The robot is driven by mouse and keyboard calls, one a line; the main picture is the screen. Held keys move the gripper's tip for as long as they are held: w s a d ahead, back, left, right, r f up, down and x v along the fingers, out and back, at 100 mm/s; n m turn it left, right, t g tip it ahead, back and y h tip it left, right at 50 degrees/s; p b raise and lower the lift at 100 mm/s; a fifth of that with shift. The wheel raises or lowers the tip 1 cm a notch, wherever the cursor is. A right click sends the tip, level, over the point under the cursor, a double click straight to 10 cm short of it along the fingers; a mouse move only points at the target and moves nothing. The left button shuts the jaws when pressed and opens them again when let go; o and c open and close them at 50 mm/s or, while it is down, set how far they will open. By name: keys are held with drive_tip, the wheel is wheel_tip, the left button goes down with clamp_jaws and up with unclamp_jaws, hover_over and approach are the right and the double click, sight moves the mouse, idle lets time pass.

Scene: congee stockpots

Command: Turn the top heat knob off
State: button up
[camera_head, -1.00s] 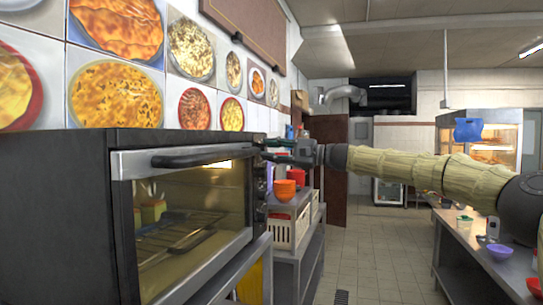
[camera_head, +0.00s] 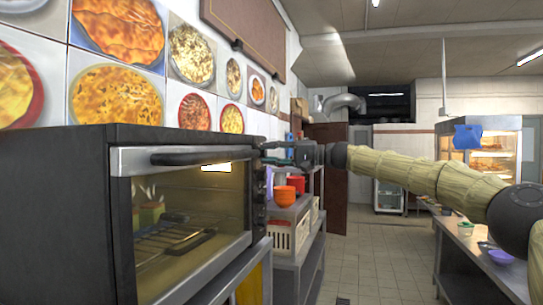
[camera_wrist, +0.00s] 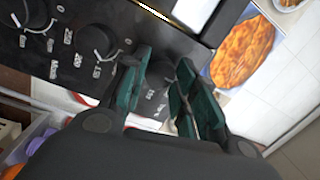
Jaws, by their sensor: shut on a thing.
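A black oven (camera_head: 65,200) with a glass door stands at left in the head view. Its narrow control panel (camera_wrist: 70,70) carries a column of dark round knobs. The top heat knob (camera_wrist: 160,70) is partly hidden between my teal finger pads in the wrist view. Two other knobs, a middle one (camera_wrist: 97,40) and a far one (camera_wrist: 30,14), are clear of the fingers. My gripper (camera_wrist: 163,80) is shut on the top knob, and in the head view it reaches the panel's upper end (camera_head: 268,152) from the right. The knob's pointer is hidden.
The oven's door handle (camera_head: 205,156) runs close beside the gripper. Below and behind are orange bowls (camera_head: 285,196) and a white basket (camera_head: 290,236) on a metal shelf. The aisle floor (camera_head: 385,260) is clear. A counter (camera_head: 470,265) stands at right.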

drive_tip(key=shift+f, duration=0.1)
idle(0.3)
drive_tip(key=o, duration=1)
drive_tip(key=shift+o, duration=0.2)
drive_tip(key=v, duration=1.2)
